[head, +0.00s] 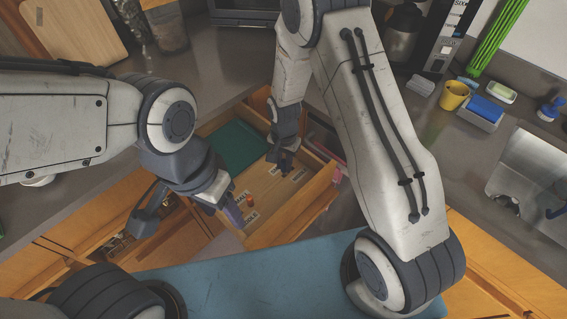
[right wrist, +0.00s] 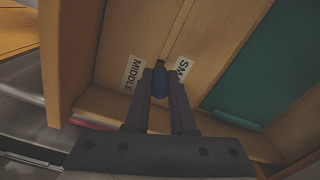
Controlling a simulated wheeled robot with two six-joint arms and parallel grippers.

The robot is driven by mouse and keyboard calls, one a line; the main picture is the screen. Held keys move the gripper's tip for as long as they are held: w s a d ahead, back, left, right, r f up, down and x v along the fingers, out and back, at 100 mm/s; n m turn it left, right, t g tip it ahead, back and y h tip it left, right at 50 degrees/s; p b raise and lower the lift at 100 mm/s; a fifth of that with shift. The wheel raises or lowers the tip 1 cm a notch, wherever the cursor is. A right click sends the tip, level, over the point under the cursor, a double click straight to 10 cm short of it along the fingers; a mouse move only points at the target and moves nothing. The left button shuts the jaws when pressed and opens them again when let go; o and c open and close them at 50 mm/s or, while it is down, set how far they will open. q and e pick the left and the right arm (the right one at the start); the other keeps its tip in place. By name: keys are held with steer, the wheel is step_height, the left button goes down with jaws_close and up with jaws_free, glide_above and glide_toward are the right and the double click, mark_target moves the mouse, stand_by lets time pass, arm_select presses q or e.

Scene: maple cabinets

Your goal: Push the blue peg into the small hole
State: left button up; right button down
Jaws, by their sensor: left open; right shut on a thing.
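The blue peg (right wrist: 160,83) is between the fingertips of my right gripper (right wrist: 159,92), which is shut on it. In the head view my right gripper (head: 281,158) is low over the open drawer's wooden board (head: 268,203). The peg is above or at the board between the MIDDLE label (right wrist: 133,74) and a partly covered label starting "SM" (right wrist: 183,69). The small hole is not clearly visible, and I cannot tell whether the peg's lower end is in it. My left gripper (head: 230,208) is open at the drawer's left side.
A red-orange peg (head: 250,200) stands on the board's left part. A dark green panel (head: 232,146) lies at the back of the drawer and its walls rise around the board. A yellow cup (head: 454,96) and a blue sponge (head: 485,108) are on the right counter.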

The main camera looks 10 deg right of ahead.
mark_target(284, 170)
steer(key=shift+f+b, duration=1.1)
steer(key=shift+f, duration=0.45)
stand_by(1.1)
steer(key=c, duration=0.7)
jaws_free()
step_height(284, 170, up, 10)
steer(key=shift+r+b, duration=0.25)
steer(key=shift+b, duration=0.1)
